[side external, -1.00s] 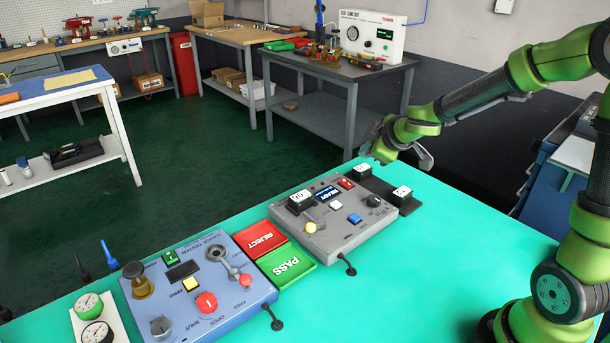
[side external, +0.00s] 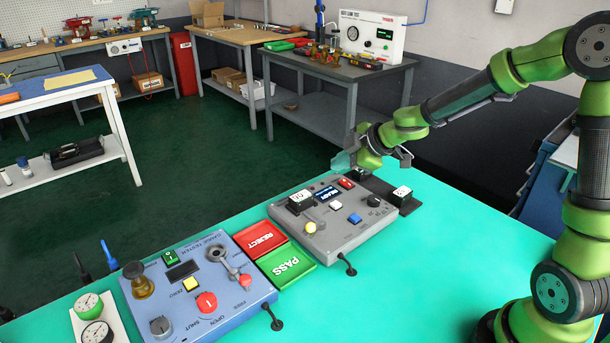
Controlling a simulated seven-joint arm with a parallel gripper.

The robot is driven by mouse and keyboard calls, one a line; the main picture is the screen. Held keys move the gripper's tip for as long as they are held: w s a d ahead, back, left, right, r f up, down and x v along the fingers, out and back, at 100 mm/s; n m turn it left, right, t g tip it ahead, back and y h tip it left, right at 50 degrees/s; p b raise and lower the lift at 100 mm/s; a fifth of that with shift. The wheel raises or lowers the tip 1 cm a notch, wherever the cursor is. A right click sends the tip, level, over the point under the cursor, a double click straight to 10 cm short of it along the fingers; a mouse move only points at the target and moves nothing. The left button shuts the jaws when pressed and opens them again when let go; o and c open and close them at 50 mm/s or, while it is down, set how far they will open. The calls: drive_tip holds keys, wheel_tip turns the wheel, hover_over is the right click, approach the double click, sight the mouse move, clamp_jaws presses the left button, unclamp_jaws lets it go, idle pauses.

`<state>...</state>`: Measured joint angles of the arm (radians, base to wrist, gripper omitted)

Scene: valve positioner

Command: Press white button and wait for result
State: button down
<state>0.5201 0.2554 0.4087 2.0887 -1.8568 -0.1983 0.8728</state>
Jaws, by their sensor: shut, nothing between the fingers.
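The white button (side external: 336,206) sits on the grey tester box (side external: 345,238), between the dark display (side external: 327,195) and the blue button (side external: 354,219). The display shows a word that looks like READY. A red button (side external: 346,183) is at the box's back edge. A yellow round part (side external: 310,227) is at its left front. A dark block with a white label (side external: 301,200) stands on the box's left. My gripper (side external: 362,172) is above the back right of the box, behind the white button and apart from it. It is shut and empty; its fingertips are hard to make out.
A dark strip beside the box carries a labelled block (side external: 402,195); another behind it is partly hidden by my gripper. The red REJECT pad (side external: 262,237) and green PASS pad (side external: 286,264) lie left. A blue gauge tester (side external: 225,300) stands further left. The teal table is clear in front.

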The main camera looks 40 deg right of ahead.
hover_over(339, 205)
drive_tip(key=shift+s+a+f, duration=0.1)
drive_tip(key=shift+a+f, duration=0.05)
drive_tip(key=shift+f, duration=1.05)
drive_tip(key=shift+a+f, duration=0.1)
drive_tip(key=shift+f, duration=1.05)
drive_tip(key=shift+d+f, duration=0.15)
drive_tip(key=shift+f, duration=1.7)
drive_tip(key=shift+f, duration=0.15)
drive_tip(key=shift+f, duration=0.3)
drive_tip(key=shift+f, duration=0.4)
drive_tip(key=shift+r, duration=0.85)
